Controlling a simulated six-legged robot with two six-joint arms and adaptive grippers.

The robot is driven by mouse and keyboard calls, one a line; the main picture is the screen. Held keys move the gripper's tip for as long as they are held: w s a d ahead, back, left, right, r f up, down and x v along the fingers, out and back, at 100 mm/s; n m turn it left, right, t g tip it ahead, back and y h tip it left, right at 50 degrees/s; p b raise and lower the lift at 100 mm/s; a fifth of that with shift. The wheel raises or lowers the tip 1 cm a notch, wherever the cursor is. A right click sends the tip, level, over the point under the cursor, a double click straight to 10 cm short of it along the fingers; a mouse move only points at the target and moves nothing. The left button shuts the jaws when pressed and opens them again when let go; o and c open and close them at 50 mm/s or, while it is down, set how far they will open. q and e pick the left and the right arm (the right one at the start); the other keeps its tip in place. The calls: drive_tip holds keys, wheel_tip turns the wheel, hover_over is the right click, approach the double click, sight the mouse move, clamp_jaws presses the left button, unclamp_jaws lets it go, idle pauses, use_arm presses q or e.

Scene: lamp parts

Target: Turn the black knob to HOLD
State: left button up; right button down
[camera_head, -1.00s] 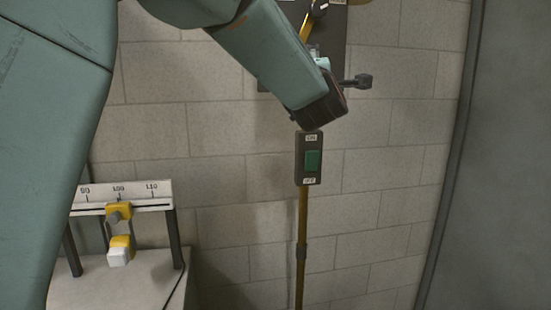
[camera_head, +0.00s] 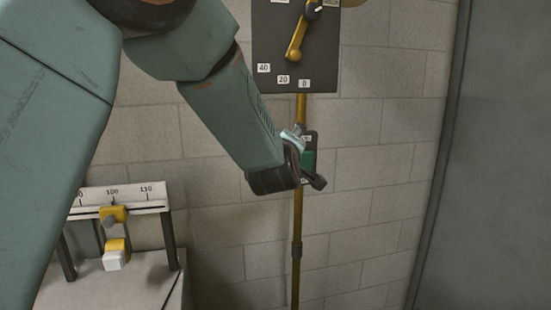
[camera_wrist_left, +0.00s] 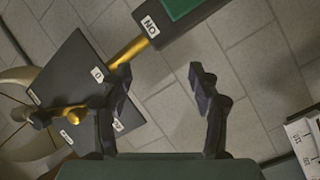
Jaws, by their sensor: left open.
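A small black knob (camera_head: 314,9) with a pale pointer is at the top of the dark panel (camera_head: 325,60) on the wall, at the upper end of a yellow lever (camera_head: 297,40). The label HOLD cannot be read. My left gripper (camera_head: 304,162) is open and in front of the switch box with a green button (camera_head: 309,160), below the panel, partly covering it. In the left wrist view, my open fingers (camera_wrist_left: 158,75) have nothing between them but wall. The panel (camera_wrist_left: 80,75) shows at left, partly behind a finger. My right gripper is not in view.
The panel's lower labels (camera_head: 283,79) read 40, 20 and 0. A yellow pole (camera_head: 297,215) runs down from the switch box. A bench with a scale (camera_head: 120,196) and yellow slider stands at lower left. A grey surface (camera_head: 500,160) fills the right side.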

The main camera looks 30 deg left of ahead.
use_arm(q)
drive_tip(key=shift+m+g+h, duration=0.3)
drive_tip(key=shift+m, duration=0.5)
drive_tip(key=f, duration=0.2)
drive_tip(key=s+a+f, duration=0.1)
drive_tip(key=f, duration=0.1)
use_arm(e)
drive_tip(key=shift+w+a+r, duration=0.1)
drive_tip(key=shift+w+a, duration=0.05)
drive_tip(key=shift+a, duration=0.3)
use_arm(q)
drive_tip(key=shift+s+d+r, duration=0.1)
drive_tip(key=shift+s+d, duration=0.05)
